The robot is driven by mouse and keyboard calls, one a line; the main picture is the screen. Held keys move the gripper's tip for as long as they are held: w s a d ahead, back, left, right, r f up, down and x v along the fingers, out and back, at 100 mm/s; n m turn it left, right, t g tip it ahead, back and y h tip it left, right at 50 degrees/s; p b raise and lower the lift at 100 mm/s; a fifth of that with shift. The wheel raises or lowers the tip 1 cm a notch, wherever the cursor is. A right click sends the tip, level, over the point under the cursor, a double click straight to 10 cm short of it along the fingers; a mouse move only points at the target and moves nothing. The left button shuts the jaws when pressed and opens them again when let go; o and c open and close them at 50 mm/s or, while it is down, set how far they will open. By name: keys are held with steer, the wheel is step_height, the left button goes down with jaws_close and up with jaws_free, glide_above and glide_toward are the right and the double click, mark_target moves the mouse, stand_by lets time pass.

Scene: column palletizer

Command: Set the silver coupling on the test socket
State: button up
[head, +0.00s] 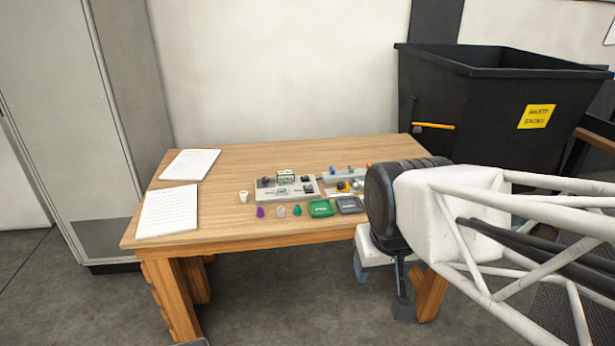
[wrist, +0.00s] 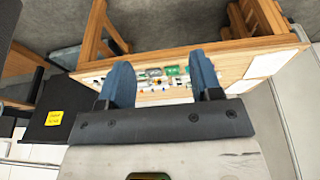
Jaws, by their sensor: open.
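A small silver-grey piece (head: 281,211), which looks like the silver coupling, stands on the table's front part between a purple piece (head: 260,212) and a teal piece (head: 297,210). Just behind it is a light grey fixture block (head: 265,192) with small dark and pale parts on top. I cannot tell which part is the test socket. My gripper is open and empty, its two blue fingers spread apart in the wrist view (wrist: 161,75). In the head view one blue finger (head: 360,268) shows low, off the table's front right edge, well away from the coupling.
A green tray (head: 320,208) and a dark grey tray (head: 350,205) lie right of the small pieces. Paper sheets (head: 168,211) lie on the wooden table (head: 235,158). A black bin (head: 480,110) stands behind right.

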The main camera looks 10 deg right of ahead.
steer(key=s, duration=0.3)
steer(key=shift+s+a+g, duration=0.1)
steer(key=shift+g, duration=0.2)
steer(key=shift+o, duration=0.2)
steer(key=n+g, duration=0.3)
steer(key=n, duration=1.2)
glide_above(281, 208)
steer(key=f, duration=2.1)
steer(key=shift+s+d+f, duration=0.2)
steer(key=shift+s+f, duration=0.1)
steer(key=shift+s, duration=0.05)
steer(key=shift+w+a+f+n, duration=0.2)
steer(key=shift+w+f+n, duration=0.25)
steer(key=shift+f, duration=0.1)
